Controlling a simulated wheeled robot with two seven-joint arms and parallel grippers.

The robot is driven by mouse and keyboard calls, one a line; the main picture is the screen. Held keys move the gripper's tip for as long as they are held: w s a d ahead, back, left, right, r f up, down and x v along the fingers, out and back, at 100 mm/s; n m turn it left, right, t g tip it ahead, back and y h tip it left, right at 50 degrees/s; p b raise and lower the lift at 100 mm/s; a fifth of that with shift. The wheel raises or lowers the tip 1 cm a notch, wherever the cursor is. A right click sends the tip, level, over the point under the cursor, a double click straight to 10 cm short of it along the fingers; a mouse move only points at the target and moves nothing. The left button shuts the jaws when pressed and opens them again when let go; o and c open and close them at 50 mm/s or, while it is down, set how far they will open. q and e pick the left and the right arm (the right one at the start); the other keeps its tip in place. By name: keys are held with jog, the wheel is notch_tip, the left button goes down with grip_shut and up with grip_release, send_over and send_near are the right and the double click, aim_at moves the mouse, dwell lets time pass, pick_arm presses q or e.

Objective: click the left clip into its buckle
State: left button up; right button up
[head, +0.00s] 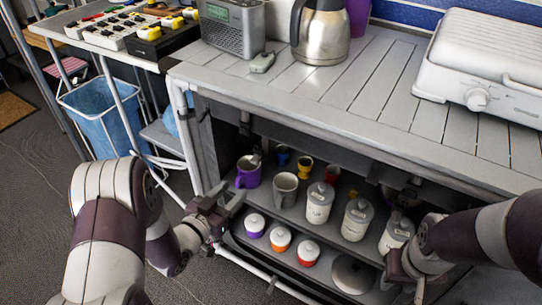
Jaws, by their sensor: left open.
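I cannot make out the left clip or its buckle for certain. My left gripper (226,194) is open beside the lower left part of the kitchen unit, in front of the shelf's left end. It overlaps the area just below a purple mug (248,171). I see nothing between its fingers. My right gripper (407,282) is low at the right, in front of the lower shelf. Its fingers are partly hidden and I cannot tell whether they are open or shut.
The slatted worktop (375,85) carries a radio (233,27), a steel jug (320,32), a small grey object (262,62) and a white grill (485,65). Shelves below hold mugs and lidded jars (320,202). A blue bin (105,118) stands left. Floor at lower left is clear.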

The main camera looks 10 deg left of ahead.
aim_at(253, 164)
pick_arm(q)
jog(key=shift+t+h, duration=0.3)
jog(key=shift+t, duration=0.2)
jog(key=b+x, duration=0.1)
jog(key=x, duration=0.3)
jog(key=r+b+x, duration=0.1)
jog(key=b+x, duration=0.1)
jog(key=x, duration=0.1)
jog(key=b+x, duration=0.2)
jog(key=x, duration=0.2)
jog(key=shift+w+d+r, duration=0.25)
jog(key=shift+r, duration=0.05)
jog(key=shift+w+d+r, duration=0.15)
jog(key=shift+w, duration=0.3)
grip_shut()
jog(key=shift+r, duration=0.1)
